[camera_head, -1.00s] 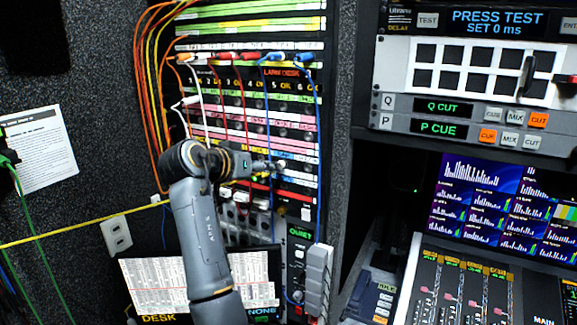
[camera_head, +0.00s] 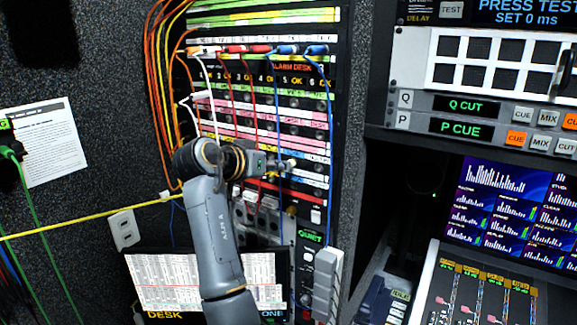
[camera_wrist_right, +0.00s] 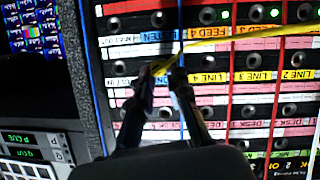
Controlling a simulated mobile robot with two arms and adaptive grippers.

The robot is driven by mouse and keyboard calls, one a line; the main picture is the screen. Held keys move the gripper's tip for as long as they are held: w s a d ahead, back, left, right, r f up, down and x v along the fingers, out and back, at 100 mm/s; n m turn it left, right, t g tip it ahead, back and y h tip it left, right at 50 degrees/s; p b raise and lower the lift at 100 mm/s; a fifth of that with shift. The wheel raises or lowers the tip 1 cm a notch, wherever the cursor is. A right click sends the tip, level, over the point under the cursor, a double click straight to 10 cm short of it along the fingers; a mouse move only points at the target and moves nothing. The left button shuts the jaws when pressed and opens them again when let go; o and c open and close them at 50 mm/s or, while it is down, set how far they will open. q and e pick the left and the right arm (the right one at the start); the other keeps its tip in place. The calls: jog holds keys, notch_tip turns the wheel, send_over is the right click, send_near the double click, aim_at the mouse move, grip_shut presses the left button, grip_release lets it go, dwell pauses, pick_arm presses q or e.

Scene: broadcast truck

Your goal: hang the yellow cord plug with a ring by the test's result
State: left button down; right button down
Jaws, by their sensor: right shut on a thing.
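My right gripper (camera_head: 288,164) is at the patch rack (camera_head: 337,120), in front of its lower labelled rows. In the right wrist view its fingers (camera_wrist_right: 163,76) are closed around the yellow cord's plug end, mostly hidden between them. The yellow cord (camera_wrist_right: 250,41) runs from there to the upper right. In the head view the yellow cord (camera_head: 100,219) stretches from the left edge to behind my right arm. I cannot make out a ring on the plug. The tester display (camera_head: 520,10) reads "PRESS TEST SET 0 ms". My left gripper is not in view.
Red and blue plugs (camera_head: 287,49) sit in the rack's upper row, their cords hanging down its front. Orange cords (camera_head: 158,100) hang at its left. A screen (camera_head: 160,275) marked "DESK" and a "QUIET" panel (camera_head: 309,238) are below. A mixing console (camera_head: 470,290) is at right.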

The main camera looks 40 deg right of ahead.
jog(key=shift+a+f, duration=0.2)
dwell(0.8)
jog(key=shift+s+a, duration=0.3)
jog(key=shift+a, duration=0.3)
jog(key=shift+s+a+r, duration=0.1)
jog(key=shift+a, duration=0.2)
jog(key=shift+s+a, duration=0.15)
jog(key=shift+a, duration=0.15)
dwell(0.7)
